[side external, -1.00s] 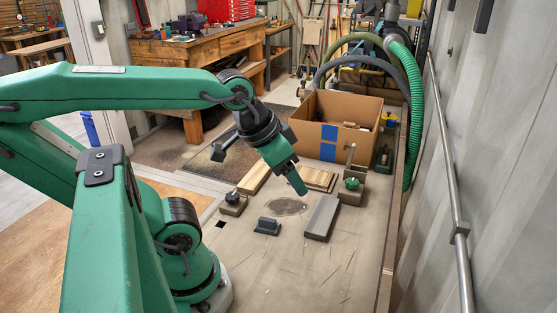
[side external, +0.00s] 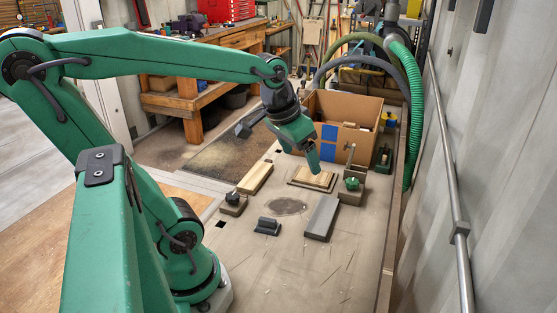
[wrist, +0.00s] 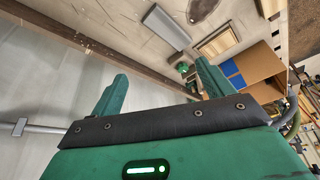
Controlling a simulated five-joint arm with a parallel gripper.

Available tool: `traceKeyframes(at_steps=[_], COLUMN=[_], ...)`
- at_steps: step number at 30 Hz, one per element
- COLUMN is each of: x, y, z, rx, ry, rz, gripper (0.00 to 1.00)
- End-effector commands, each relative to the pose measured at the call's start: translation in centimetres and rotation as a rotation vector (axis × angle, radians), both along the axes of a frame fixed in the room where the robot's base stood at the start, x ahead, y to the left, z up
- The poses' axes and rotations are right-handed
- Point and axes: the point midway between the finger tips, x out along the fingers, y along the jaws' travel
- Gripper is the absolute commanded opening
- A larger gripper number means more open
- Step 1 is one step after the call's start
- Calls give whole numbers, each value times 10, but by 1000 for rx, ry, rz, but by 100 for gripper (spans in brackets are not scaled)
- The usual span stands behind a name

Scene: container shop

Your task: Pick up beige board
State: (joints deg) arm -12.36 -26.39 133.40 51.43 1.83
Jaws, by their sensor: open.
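Two pale wooden boards lie on the bench. One beige board (side external: 255,178) lies alone at left. The other pale board (side external: 314,177) rests on a darker flat base in front of the cardboard box; it also shows in the wrist view (wrist: 217,41). I cannot tell which one the task names. My gripper (side external: 315,168) hangs above the board by the box, tips pointing down, apparently apart from it. The wrist view shows its two green fingers (wrist: 160,82) spread with nothing between them.
A grey block (side external: 322,218), a small dark block (side external: 267,226), a black-knobbed block (side external: 233,203) and a green-knobbed fixture (side external: 352,184) stand around. The cardboard box (side external: 345,112) is close behind my gripper. The near bench surface is clear.

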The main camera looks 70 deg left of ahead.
Motion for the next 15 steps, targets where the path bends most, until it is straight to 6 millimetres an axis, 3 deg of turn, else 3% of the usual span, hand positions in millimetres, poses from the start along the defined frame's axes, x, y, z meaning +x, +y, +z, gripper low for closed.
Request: traceKeyframes(at_steps=[6, 15], x=[25, 45], y=[47, 120], z=[-12, -39], rx=[-14, -45], ry=[69, 154], rz=[111, 254], gripper=[80, 80])
